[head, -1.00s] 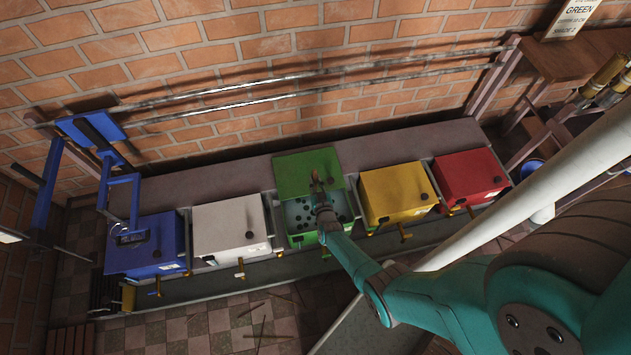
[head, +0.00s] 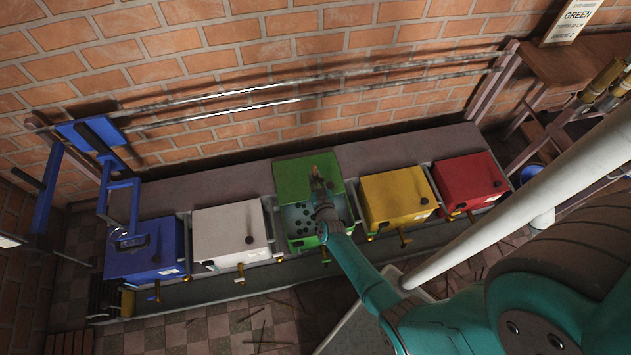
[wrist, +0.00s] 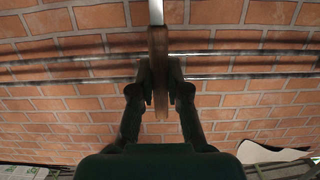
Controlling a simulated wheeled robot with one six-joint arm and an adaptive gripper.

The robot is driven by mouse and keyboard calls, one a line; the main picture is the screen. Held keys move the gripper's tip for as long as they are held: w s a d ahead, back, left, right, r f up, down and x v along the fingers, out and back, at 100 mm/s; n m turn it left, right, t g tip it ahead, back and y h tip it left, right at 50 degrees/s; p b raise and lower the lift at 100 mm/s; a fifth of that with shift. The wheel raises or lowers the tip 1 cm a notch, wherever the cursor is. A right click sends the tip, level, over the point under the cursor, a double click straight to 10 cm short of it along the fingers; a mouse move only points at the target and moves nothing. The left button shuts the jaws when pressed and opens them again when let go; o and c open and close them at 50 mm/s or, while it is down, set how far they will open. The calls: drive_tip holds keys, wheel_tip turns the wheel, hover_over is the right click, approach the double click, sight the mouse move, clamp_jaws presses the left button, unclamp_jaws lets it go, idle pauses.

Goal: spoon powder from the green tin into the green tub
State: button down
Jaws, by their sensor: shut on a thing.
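The green tub (head: 300,243) stands in the middle of a row of coloured boxes. Its green lid (head: 292,177) is swung up and back, and dark round spots show inside its pale interior. My gripper (head: 319,190) is over the right part of the tub, in front of the lid. It is shut on a brown wooden handle (wrist: 158,50), seen upright between the fingers in the wrist view. A pale shaft (wrist: 156,11) runs on from the handle out of the top of that view. The spoon's bowl and any powder are out of sight. I cannot make out the green tin.
A white box (head: 230,232) and a blue box (head: 146,257) stand left of the tub. A yellow box (head: 396,195) and a red box (head: 468,182) stand right. Metal rails (head: 300,94) run along the brick wall behind. A "GREEN" sign (head: 573,18) stands at upper right.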

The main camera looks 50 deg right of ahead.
drive_tip(key=shift+r, duration=5.25)
